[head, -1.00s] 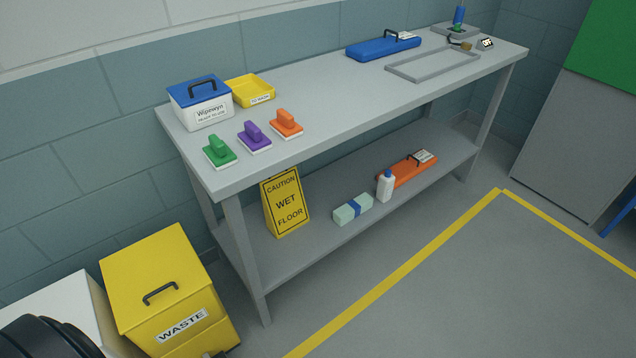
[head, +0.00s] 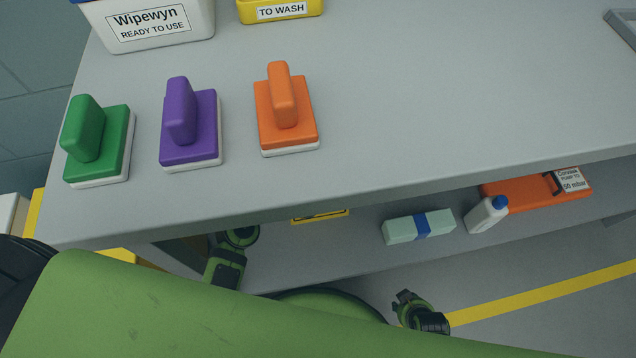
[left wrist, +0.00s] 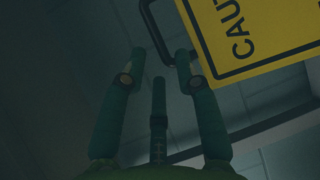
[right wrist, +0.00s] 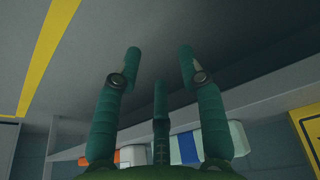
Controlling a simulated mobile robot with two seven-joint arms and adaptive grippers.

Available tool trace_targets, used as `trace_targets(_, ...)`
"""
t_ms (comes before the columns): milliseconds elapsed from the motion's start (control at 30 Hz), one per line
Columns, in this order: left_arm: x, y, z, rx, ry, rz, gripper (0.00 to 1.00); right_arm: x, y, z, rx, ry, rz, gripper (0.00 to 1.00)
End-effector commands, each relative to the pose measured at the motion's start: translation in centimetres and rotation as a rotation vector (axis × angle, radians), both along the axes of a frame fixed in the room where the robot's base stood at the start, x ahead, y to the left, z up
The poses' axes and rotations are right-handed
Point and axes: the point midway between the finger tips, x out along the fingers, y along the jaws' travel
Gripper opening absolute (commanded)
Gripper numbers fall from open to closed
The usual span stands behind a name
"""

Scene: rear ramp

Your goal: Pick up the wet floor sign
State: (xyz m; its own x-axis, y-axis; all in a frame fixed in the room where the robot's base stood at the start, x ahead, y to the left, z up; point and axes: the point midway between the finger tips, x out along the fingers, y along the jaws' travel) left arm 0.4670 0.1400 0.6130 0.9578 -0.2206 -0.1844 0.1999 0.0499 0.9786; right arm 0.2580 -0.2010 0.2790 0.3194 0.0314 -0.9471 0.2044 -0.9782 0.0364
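The yellow wet floor sign (head: 320,215) is on the shelf under the table; the tabletop hides all but a narrow strip of it in the head view. The left wrist view shows its yellow face with "CAUT" lettering (left wrist: 250,30) and a dark loop handle (left wrist: 149,22) at its top. My left gripper (left wrist: 160,56) is open, fingertips close to the handle; I cannot tell whether they touch. The tabletop hides its fingers in the head view. My right gripper (right wrist: 159,53) is open and empty, below the tabletop's underside; it also shows in the head view (head: 402,298).
Green (head: 98,140), purple (head: 190,125) and orange (head: 286,108) scrubbers stand on the tabletop (head: 420,90). The lower shelf holds a pale box with a blue band (head: 402,229), a white bottle (head: 485,215) and an orange case (head: 520,192). The tabletop overhangs my arms.

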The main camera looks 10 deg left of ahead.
Motion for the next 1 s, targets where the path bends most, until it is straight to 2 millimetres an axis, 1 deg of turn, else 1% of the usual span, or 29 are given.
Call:
trace_targets(133,1.5,-0.3,0.2,-0.013,-0.009,0.005,0.32,-0.1,0.0,0.0,-0.001,0.005,-0.001,0.4)
trace_targets(267,3.0,-1.0,-0.3,-0.012,-0.009,0.004,0.32,-0.1,0.0,0.1,0.0,0.01,-0.002,0.4)
trace_targets(367,4.4,-1.6,-0.7,-0.011,-0.009,0.003,0.32,-0.2,0.1,0.1,-0.001,0.019,-0.004,0.4)
trace_targets(500,6.0,-1.9,-1.0,-0.007,-0.007,0.003,0.32,-0.3,0.1,0.3,-0.002,0.029,-0.005,0.4)
trace_targets(600,6.4,-2.0,-1.1,-0.006,-0.007,0.003,0.32,-0.3,0.2,0.3,-0.002,0.031,-0.006,0.4)
trace_targets(800,6.4,-2.0,-1.1,-0.006,-0.006,0.004,0.32,-0.3,0.2,0.3,-0.002,0.032,-0.006,0.4)
trace_targets(867,6.4,-2.0,-1.1,-0.006,-0.006,0.004,0.08,-0.3,0.2,0.3,-0.002,0.032,-0.006,0.4)
trace_targets(900,6.4,-2.0,-1.1,-0.005,-0.006,0.003,0.0,-0.3,0.2,0.3,-0.002,0.032,-0.006,0.4)
trace_targets(1000,6.4,-2.0,-1.2,-0.005,-0.006,0.003,0.0,-0.3,0.2,0.3,-0.002,0.032,-0.006,0.4)
